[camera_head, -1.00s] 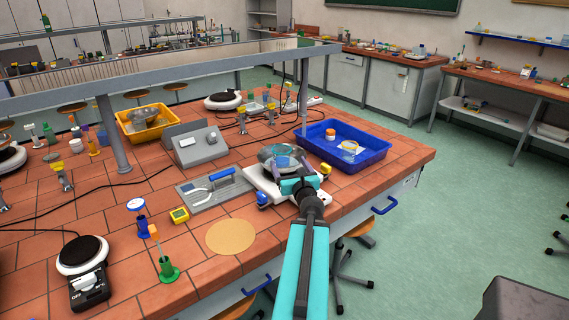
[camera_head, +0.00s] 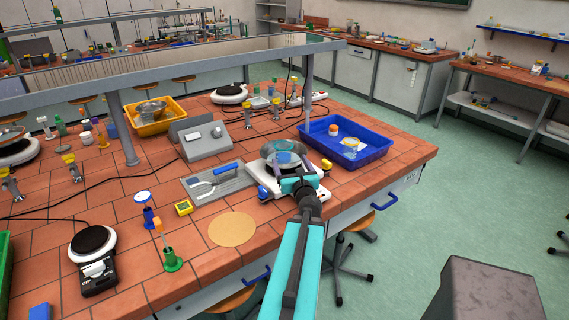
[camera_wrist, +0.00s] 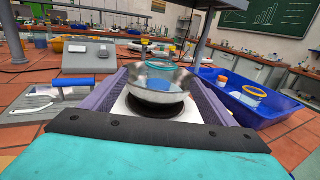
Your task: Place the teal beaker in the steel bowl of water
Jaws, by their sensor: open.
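The steel bowl (camera_head: 268,151) stands on a white hotplate (camera_head: 262,178) near the bench's front edge; it also shows in the wrist view (camera_wrist: 181,82). The teal beaker (camera_wrist: 172,64), clear with a teal rim, appears upright inside the bowl, with blue liquid showing in the wrist view. In the head view the beaker (camera_head: 284,157) also appears within the bowl's outline. Whether it rests on the bowl's bottom is hidden. My gripper (camera_wrist: 160,76) is open, its fingers spread left and right of the bowl at the near side. It does not visibly grip anything.
A blue tray (camera_head: 378,155) right of the hotplate holds an orange-capped jar (camera_head: 333,131) and a yellow-rimmed beaker (camera_head: 350,146). A grey tray with a blue-handled tool (camera_head: 225,169) lies left. A round tan mat (camera_head: 232,229) lies in front. A shelf post (camera_head: 308,85) rises behind.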

